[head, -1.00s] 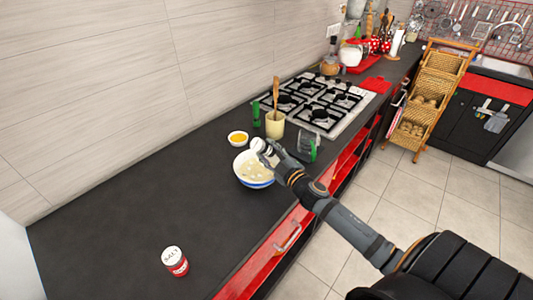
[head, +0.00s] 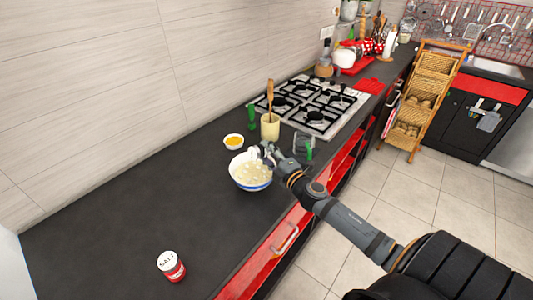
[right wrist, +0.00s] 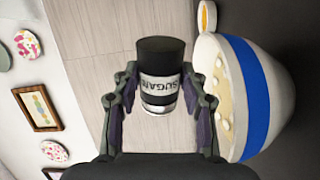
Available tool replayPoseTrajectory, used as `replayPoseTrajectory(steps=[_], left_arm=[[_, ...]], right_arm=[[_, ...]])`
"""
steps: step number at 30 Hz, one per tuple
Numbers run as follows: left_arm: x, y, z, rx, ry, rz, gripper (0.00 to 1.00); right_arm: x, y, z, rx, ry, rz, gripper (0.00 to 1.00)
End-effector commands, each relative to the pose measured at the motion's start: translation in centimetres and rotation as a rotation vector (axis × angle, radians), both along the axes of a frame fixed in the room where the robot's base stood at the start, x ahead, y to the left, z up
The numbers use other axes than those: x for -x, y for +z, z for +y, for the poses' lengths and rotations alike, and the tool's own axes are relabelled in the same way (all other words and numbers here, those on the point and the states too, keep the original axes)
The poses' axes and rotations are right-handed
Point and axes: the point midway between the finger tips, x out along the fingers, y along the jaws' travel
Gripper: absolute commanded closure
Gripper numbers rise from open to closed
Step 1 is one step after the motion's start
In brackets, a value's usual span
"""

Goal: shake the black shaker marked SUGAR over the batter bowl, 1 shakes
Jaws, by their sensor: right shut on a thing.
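The black shaker (right wrist: 161,60) has a white band reading SUGAR, upside down in the right wrist view. My right gripper (right wrist: 160,95) is shut on it, one finger on each side. The batter bowl (head: 252,187), white with a blue band, stands on the counter holding pale batter. In the right wrist view the bowl (right wrist: 252,92) is turned sideways, its opening facing left, and the shaker lies across that opening's direction, tipped on its side. In the head view my right gripper (head: 267,153) is over the bowl's right rim; the shaker is hard to make out there. My left gripper is not in view.
A small bowl of yellow stuff (head: 233,142) and a utensil crock (head: 270,128) stand behind the batter bowl. A clear container (head: 303,146) is close right of it, the stove (head: 318,103) beyond. A red SALT shaker (head: 171,267) stands front left. The left counter is bare.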

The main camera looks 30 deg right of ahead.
Motion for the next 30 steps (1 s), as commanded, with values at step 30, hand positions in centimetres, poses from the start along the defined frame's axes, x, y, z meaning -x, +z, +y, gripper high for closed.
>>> replayPoseTrajectory(steps=[30], left_arm=[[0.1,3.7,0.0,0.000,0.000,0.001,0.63]], right_arm=[[-0.1,2.2,0.2,0.500,0.000,-0.028,1.00]])
